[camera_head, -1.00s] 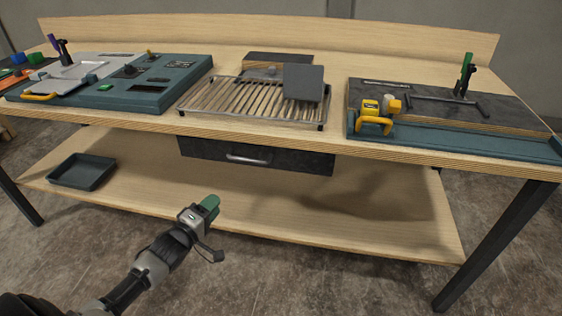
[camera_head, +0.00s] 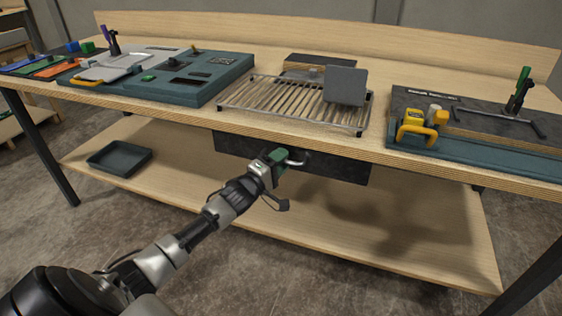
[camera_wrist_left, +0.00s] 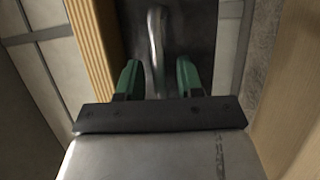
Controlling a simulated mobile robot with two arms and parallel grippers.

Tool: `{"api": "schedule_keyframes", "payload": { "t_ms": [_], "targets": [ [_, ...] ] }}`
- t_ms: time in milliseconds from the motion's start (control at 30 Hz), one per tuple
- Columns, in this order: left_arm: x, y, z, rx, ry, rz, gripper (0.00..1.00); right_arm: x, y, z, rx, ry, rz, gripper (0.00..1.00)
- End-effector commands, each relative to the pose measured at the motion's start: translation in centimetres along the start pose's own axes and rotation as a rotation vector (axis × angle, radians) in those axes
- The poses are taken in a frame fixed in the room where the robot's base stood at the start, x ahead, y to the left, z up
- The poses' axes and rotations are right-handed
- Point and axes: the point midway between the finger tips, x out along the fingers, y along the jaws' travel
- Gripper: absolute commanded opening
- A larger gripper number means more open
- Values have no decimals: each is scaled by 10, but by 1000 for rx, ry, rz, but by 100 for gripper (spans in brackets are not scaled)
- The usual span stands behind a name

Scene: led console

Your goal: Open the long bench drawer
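The long bench drawer (camera_head: 340,167) is a dark front under the tabletop edge, and it looks closed. Its metal bar handle (camera_head: 297,158) is partly hidden behind my left gripper (camera_head: 283,158) in the head view. In the left wrist view, the two green fingers of my left gripper (camera_wrist_left: 158,80) are apart, one on each side of the handle (camera_wrist_left: 156,40). A gap shows between the handle and each finger. The dark drawer front (camera_wrist_left: 190,30) also shows there. My right gripper is not in view.
The wooden tabletop (camera_head: 285,122) holds a wire rack (camera_head: 285,98), a teal console panel (camera_head: 185,85) and a yellow clamp-like tool (camera_head: 418,125). A dark tray (camera_head: 120,158) sits on the lower shelf (camera_head: 400,225). Black legs (camera_head: 45,140) stand at the bench ends.

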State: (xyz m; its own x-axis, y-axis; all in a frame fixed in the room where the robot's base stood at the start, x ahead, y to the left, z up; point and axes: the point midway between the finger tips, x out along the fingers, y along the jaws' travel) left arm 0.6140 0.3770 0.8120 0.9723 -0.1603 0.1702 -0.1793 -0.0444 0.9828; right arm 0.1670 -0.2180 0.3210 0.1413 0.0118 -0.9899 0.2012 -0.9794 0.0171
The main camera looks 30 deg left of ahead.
Motion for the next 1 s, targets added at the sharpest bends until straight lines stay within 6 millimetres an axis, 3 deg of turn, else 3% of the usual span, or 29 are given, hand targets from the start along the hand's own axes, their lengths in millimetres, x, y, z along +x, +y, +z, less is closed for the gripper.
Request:
{"api": "schedule_keyframes", "payload": {
  "t_ms": [267,533,900,1000],
  "targets": [
    [2,-1,0,0,0,-2,36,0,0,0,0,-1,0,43],
    [2,0,0,0,0,-2,0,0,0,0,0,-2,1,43],
    [0,0,1,0,0,-2,0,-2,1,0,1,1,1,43],
    [-4,2,2,-2,1,-3,0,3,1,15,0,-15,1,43]
  ]
}}
